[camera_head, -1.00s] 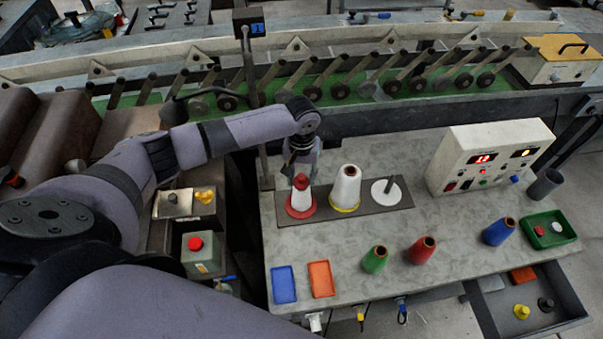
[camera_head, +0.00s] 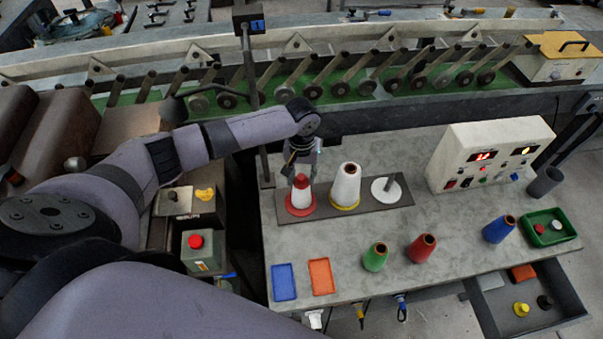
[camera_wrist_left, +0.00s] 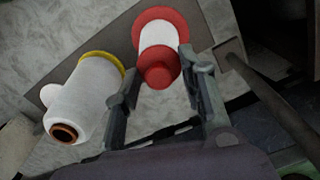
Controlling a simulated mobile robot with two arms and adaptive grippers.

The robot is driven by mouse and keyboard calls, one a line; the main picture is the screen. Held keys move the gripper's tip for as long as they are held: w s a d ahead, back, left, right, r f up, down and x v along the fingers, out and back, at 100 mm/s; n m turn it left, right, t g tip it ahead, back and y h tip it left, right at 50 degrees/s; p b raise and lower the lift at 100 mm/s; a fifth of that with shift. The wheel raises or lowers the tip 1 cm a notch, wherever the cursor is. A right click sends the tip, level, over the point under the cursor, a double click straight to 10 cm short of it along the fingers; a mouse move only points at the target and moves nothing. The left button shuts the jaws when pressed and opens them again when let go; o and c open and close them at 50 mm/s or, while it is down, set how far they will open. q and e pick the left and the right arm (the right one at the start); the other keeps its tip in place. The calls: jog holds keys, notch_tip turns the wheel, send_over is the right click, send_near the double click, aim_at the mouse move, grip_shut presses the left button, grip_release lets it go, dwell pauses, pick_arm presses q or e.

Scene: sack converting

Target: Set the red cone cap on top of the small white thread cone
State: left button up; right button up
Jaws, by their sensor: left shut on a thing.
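The small white thread cone (camera_head: 301,198) stands on a red round base at the left end of a dark plate (camera_head: 262,205). The red cone cap (camera_head: 301,181) sits over its top, and both show in the left wrist view, the cap (camera_wrist_left: 159,66) in front of the white cone (camera_wrist_left: 158,36). My left gripper (camera_head: 301,172) comes from behind and above, its fingers on either side of the cap; I take it as shut on the cap. In the left wrist view the gripper (camera_wrist_left: 156,70) straddles the cap. My right gripper is not in view.
A taller white cone (camera_head: 345,187) on a yellow base stands close to the right, then an empty peg (camera_head: 389,183) on a white disc. Green (camera_head: 375,258), red (camera_head: 421,249) and blue (camera_head: 498,231) cones stand forward. A control box (camera_head: 487,155) is at the right.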

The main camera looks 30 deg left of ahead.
pick_arm(q)
jog(key=o, duration=0.9)
notch_tip(320, 180, up, 12)
dwell(0.6)
